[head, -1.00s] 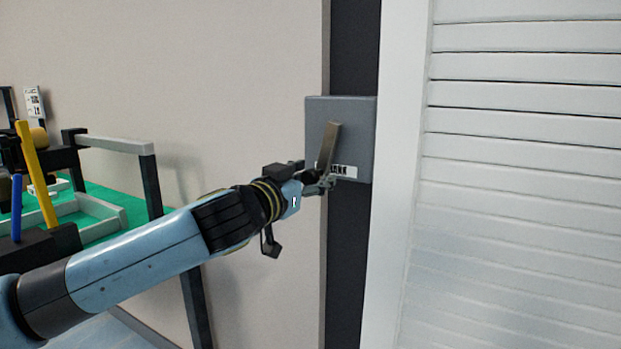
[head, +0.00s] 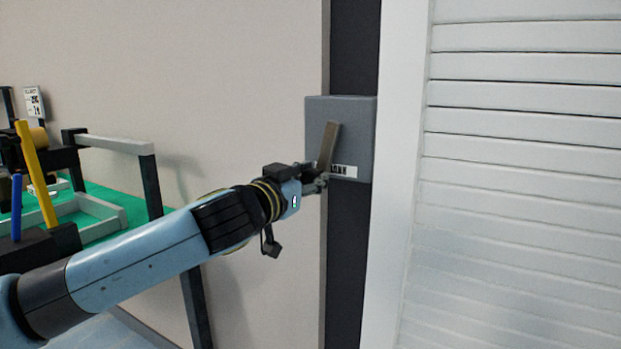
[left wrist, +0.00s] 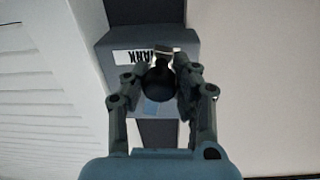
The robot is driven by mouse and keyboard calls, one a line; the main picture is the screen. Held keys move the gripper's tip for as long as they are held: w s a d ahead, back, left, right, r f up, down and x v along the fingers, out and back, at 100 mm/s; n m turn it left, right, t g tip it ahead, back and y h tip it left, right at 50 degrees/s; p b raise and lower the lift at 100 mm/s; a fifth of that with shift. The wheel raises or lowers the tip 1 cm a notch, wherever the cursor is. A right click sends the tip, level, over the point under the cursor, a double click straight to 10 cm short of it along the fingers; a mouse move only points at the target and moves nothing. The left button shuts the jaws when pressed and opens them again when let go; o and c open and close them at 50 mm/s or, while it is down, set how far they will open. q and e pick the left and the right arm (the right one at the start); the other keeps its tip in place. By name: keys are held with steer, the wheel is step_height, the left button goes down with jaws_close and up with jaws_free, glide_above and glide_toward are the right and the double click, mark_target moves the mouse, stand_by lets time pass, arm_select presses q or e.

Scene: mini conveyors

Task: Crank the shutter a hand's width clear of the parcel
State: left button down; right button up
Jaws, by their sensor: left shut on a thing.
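The white slatted shutter (head: 520,170) fills the right side of the head view. Its bottom edge and the parcel are not in view. Left of its white frame, a grey crank box (head: 358,130) with a partly covered label is mounted on a dark post. A flat brownish crank arm (head: 328,145) slants down and slightly left across the box front. My left gripper (head: 318,180) is shut on the crank handle at the arm's lower end. In the left wrist view, the dark round handle (left wrist: 158,84) sits between the fingers. My right gripper is not in view.
A conveyor stand with a green bed (head: 100,198) and grey rails stands at the left, with a yellow bar (head: 37,172) and a blue bar (head: 16,208) in front. A plain beige wall panel (head: 230,80) lies behind my arm. Space around the box front looks clear.

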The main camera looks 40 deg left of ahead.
arm_select(q)
steer(key=shift+s+a+r+m+p, duration=0.15)
steer(key=shift+a+r+m+p, duration=0.3)
steer(key=shift+a+m+p, duration=0.45)
steer(key=shift+s+a+r+m+p, duration=0.15)
steer(key=shift+a+r+m+p, duration=0.35)
steer(key=shift+m+p, duration=0.7)
steer(key=shift+s+a+r+m+p, duration=0.15)
steer(key=shift+a+r+m+p, duration=0.45)
steer(key=shift+m, duration=0.7)
steer(key=shift+a+f, duration=0.1)
steer(key=shift+a, duration=0.05)
steer(key=c, duration=1)
jaws_free()
steer(key=shift+s+f, duration=0.1)
steer(key=shift+s, duration=0.05)
